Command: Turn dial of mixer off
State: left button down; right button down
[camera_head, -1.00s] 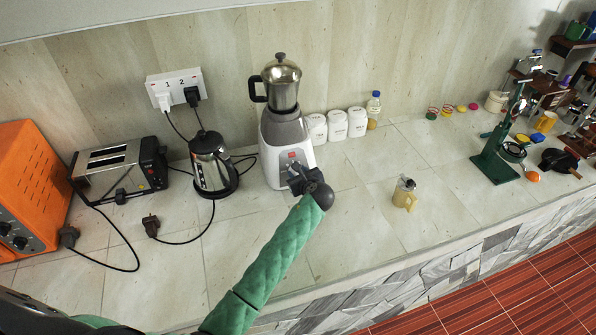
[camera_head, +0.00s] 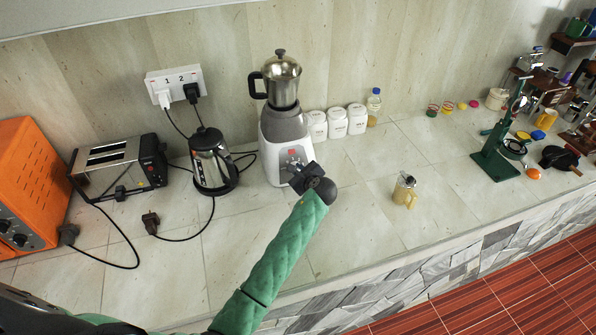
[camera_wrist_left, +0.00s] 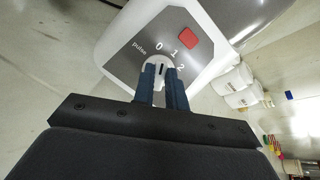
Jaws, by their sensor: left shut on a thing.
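The mixer (camera_head: 276,160) is a white and grey base with a steel jug on top, upright near the wall. Its round dial (camera_wrist_left: 160,66) sits on the front panel, with the marks pulse, 0, 1 and 2 around it and a red square button (camera_wrist_left: 188,37) above. My left gripper (camera_wrist_left: 161,74) has its two blue fingers shut on the dial, one on each side; it also shows in front of the mixer in the head view (camera_head: 297,172). The fingers hide the dial's lower part. My right gripper is not in view.
A steel kettle (camera_head: 209,165) stands just left of the mixer, with a toaster (camera_head: 118,168) and orange oven (camera_head: 28,190) further left. White canisters (camera_head: 337,122) stand right of it. A small yellowish jar (camera_head: 404,192) is on the counter's right. The front counter is mostly clear.

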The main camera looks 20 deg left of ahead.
pick_arm(q)
jog(key=shift+n, duration=1.1)
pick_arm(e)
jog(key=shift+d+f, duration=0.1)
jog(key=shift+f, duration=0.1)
pick_arm(q)
jog(key=c, duration=1.4)
grip_release()
jog(key=shift+c, duration=0.2)
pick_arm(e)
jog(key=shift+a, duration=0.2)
